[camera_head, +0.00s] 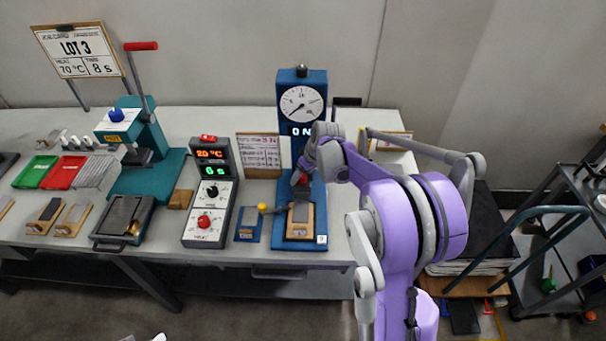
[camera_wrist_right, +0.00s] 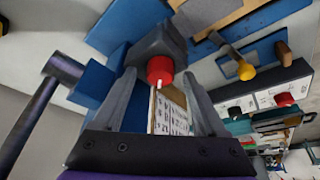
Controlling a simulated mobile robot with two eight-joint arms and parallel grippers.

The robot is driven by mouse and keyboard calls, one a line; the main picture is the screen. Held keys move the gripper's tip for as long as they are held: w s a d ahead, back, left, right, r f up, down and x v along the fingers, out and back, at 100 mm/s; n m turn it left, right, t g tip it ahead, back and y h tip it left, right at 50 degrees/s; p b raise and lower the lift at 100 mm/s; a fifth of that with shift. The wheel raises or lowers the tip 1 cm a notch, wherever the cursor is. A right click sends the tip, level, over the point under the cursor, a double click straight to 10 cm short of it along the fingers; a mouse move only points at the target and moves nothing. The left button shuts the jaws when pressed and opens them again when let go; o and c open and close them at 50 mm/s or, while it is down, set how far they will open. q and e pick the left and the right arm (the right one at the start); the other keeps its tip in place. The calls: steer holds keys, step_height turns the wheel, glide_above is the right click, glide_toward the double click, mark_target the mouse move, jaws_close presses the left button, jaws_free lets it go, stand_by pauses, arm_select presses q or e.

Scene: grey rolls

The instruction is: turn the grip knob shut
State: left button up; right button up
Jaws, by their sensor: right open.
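The red grip knob (camera_wrist_right: 160,70) sits on a dark grip block of the blue tester in the right wrist view. It also shows small in the head view (camera_head: 303,179), partly hidden by my right gripper. My right gripper (camera_wrist_right: 158,88) is open. Its two grey fingers point at the knob, with the knob in line between their tips; I cannot tell whether they touch it. In the head view my right gripper (camera_head: 304,168) is in front of the blue tester (camera_head: 285,150), below its round dial (camera_head: 302,104).
Left of the tester stand a grey control box (camera_head: 206,215) and a teal press (camera_head: 150,140) with a red-handled lever. A wooden block with a grey strip (camera_head: 300,218) lies on the tester's base. A yellow-knobbed lever (camera_head: 263,208) is close by. A dark cart (camera_head: 570,240) stands right.

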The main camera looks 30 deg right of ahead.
steer(key=shift+f, duration=0.15)
jaws_close()
stand_by(0.4)
